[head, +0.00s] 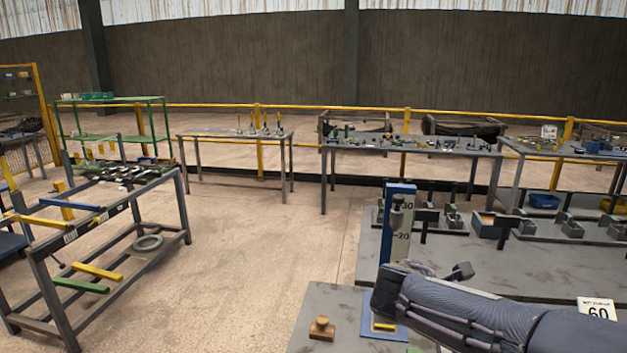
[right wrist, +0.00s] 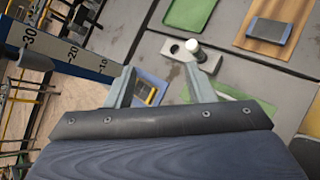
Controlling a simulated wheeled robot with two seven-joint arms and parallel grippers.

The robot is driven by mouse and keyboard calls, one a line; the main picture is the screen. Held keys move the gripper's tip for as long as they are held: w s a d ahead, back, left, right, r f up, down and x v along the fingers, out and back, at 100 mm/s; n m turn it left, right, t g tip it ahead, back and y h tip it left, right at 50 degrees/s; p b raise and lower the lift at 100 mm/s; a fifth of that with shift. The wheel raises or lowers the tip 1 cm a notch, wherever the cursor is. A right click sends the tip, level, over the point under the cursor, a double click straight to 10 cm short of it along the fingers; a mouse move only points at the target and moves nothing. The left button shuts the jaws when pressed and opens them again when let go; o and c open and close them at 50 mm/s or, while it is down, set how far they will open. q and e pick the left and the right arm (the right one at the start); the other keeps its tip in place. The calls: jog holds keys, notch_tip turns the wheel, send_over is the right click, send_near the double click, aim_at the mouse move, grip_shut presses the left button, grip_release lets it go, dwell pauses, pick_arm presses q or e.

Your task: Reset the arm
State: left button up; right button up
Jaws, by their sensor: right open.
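My right arm (head: 480,305) reaches in from the lower right in the head view, over the grey table. Its gripper is hidden there behind the arm's end. In the right wrist view the right gripper (right wrist: 160,88) shows two grey fingers spread apart with nothing between them. A blue stand with a scale marked 30 and 20 (head: 397,225) rises just beyond the arm's end; the scale also shows in the right wrist view (right wrist: 65,50). My left gripper is not in view.
A wooden knob block (head: 321,329) sits on the near table. A grey bench (head: 500,262) with several metal fixtures lies beyond the arm. A rack frame (head: 110,240) stands at left. Open floor (head: 265,235) lies between. A green tray (right wrist: 190,14) shows in the wrist view.

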jog(key=s+d+f+m+g+y, duration=0.35)
jog(key=s+f+m, duration=0.2)
jog(key=s, duration=0.45)
jog(key=s+a+f+m+y, duration=0.1)
jog(key=s+a+m+y, duration=0.2)
jog(key=s+m, duration=0.5)
jog(key=s+a+f+m+t+y, duration=0.1)
jog(key=s+a+m+y, duration=0.3)
jog(key=s+m, duration=0.4)
jog(key=s+y, duration=0.1)
jog(key=s, duration=0.2)
